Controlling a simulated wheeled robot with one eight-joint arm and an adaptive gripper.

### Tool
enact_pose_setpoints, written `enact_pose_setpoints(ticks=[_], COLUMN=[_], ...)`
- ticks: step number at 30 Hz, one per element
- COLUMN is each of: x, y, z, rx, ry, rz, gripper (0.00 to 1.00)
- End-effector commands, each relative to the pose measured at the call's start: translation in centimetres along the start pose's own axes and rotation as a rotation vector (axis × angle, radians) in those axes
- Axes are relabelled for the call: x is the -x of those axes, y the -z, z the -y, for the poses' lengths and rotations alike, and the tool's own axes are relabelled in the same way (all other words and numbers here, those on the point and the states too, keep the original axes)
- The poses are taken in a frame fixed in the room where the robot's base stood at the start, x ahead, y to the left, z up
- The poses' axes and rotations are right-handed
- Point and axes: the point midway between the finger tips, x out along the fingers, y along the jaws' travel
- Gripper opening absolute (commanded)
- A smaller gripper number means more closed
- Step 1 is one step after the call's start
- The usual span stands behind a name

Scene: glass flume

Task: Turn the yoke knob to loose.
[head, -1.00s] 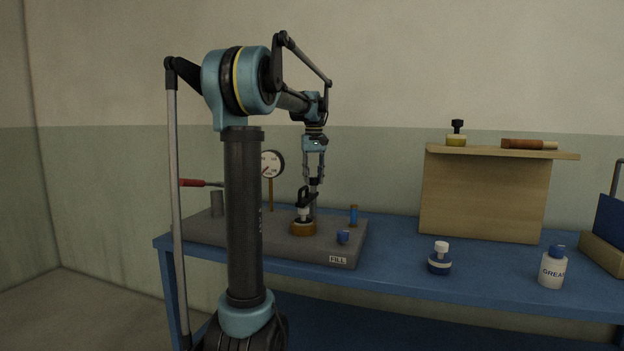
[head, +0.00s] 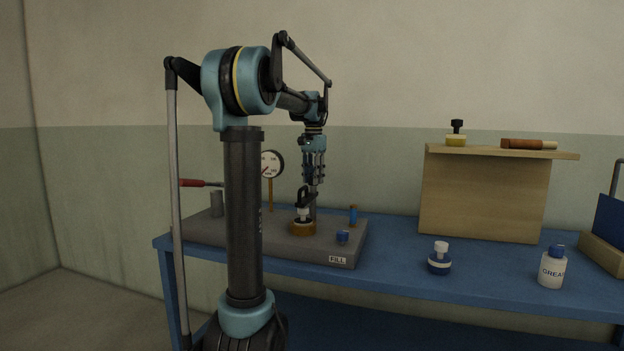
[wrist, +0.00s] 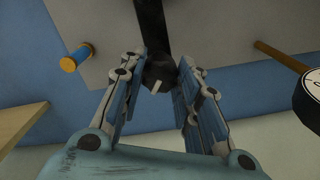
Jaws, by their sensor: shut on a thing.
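The yoke (head: 304,197) is a black clamp over a small white-topped piece on a round brown base (head: 302,228), on the grey plate. The yoke knob (wrist: 160,74) is a dark faceted piece at the end of the yoke's dark bar (wrist: 152,28) in the wrist view. My gripper (head: 313,181) points down at the yoke from above. In the wrist view my gripper (wrist: 161,76) has a finger on each side of the knob and is shut on it. In the head view the fingers mostly hide the knob. I see no loose or tight marking.
A dial gauge (head: 272,164) on a post stands left of my gripper. A wooden shelf (head: 480,195), a blue jar (head: 439,262) and a grease bottle (head: 552,270) stand right.

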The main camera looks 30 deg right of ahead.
Motion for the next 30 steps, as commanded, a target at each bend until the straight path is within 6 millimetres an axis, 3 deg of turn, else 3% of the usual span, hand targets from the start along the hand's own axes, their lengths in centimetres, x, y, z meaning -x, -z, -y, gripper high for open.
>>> enact_pose_setpoints(ticks=[18,30], x=[0.09,0.09], y=[-0.05,-0.02], z=[0.49,0.52], rx=[-0.574,-0.851], ry=[0.008,0.008], rz=[0.003,0.003], gripper=[0.06,0.06])
